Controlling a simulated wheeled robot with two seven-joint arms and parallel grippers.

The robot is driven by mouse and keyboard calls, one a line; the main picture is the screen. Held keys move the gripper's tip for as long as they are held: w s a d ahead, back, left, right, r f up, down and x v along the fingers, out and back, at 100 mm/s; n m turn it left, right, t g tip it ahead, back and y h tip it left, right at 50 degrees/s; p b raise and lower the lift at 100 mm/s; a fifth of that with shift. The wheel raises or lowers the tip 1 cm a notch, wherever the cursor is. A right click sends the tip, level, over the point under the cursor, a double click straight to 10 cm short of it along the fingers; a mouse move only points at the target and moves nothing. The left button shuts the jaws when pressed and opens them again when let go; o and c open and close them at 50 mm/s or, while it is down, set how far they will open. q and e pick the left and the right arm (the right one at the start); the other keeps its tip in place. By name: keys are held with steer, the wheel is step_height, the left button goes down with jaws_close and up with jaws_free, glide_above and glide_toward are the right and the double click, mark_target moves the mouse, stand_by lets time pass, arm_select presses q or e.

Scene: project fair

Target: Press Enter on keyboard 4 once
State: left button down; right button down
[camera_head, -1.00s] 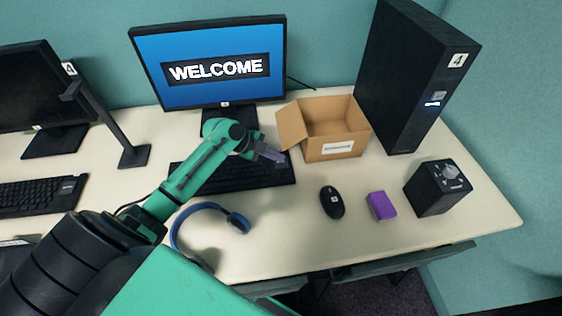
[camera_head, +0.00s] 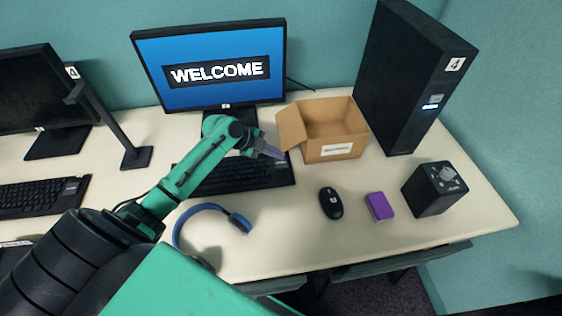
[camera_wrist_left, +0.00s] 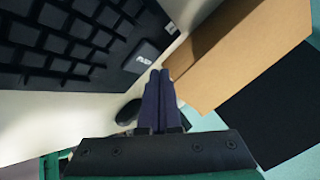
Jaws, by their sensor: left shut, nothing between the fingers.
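A black keyboard (camera_head: 235,178) lies on the desk in front of the monitor showing WELCOME. My left arm reaches over it from the left and hides part of it. My left gripper (camera_head: 275,152) is shut and empty above the keyboard's right end, beside the cardboard box. In the left wrist view the closed fingers (camera_wrist_left: 159,80) point past the keyboard's corner (camera_wrist_left: 138,60), where a grey key with a small white label shows. I cannot tell whether the fingertips touch anything. My right gripper is not in view.
An open cardboard box (camera_head: 335,135) stands close right of the fingers. A black tower (camera_head: 410,85) marked 4, a mouse (camera_head: 331,203), a purple block (camera_head: 379,206) and a black box with a knob (camera_head: 434,190) are to the right. Blue headphones (camera_head: 212,207) lie in front.

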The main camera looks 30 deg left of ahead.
mark_target(277, 163)
arm_select(q)
step_height(277, 163, up, 5)
steer(key=p, duration=0.3)
steer(key=shift+f, duration=0.15)
stand_by(0.6)
